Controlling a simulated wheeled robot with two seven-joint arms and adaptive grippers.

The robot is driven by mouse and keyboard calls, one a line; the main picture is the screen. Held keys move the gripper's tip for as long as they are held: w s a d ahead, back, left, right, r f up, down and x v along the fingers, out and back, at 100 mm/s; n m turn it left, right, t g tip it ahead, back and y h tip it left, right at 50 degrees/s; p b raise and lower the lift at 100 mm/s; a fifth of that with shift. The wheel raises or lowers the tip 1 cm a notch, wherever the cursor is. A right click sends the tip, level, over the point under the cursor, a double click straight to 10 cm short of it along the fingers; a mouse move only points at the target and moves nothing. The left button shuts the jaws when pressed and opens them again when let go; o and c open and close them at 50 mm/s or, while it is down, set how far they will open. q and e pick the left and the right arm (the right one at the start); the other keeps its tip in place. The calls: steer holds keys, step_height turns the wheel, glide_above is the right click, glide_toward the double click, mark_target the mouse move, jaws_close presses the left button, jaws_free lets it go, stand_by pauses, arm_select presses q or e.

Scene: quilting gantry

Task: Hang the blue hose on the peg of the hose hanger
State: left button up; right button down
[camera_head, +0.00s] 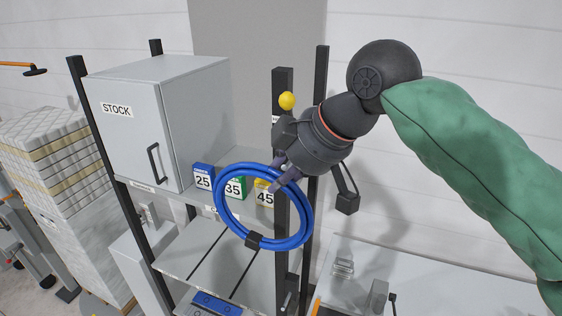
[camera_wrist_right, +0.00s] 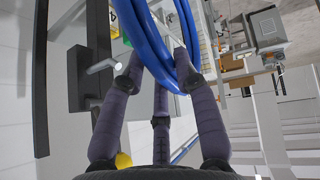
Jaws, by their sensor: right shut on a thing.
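The blue hose (camera_head: 219,201) is a coiled ring with a black strap at its bottom, hanging in front of the shelf rack. My right gripper (camera_head: 278,184) is shut on its upper right part. In the right wrist view the hose (camera_wrist_right: 148,42) passes between the fingers (camera_wrist_right: 160,78). A short pale peg (camera_wrist_right: 101,66) sticks out from a dark plate (camera_wrist_right: 82,78) just left of the hose; the hose appears beside it, not around it. In the head view I cannot make out the peg behind my gripper and the hose. My left gripper is out of view.
A dark upright post (camera_head: 283,82) with a yellow ball (camera_head: 287,101) stands behind the gripper. The shelf holds a grey STOCK cabinet (camera_head: 125,135) and boxes marked 25 (camera_head: 203,171), 35 (camera_head: 235,183) and 45 (camera_head: 265,188). A pale table (camera_head: 440,277) lies lower right.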

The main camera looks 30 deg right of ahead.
steer(key=w+d+f+b, duration=0.1)
steer(key=w+d+f, duration=0.1)
steer(key=w+d, duration=0.5)
steer(key=shift+w+d+f, duration=0.2)
steer(key=shift+w+d, duration=0.1)
steer(key=shift+d, duration=0.7)
stand_by(1.0)
stand_by(0.6)
steer(key=c, duration=0.9)
jaws_free()
steer(key=shift+s, duration=0.1)
steer(key=shift+o, duration=0.2)
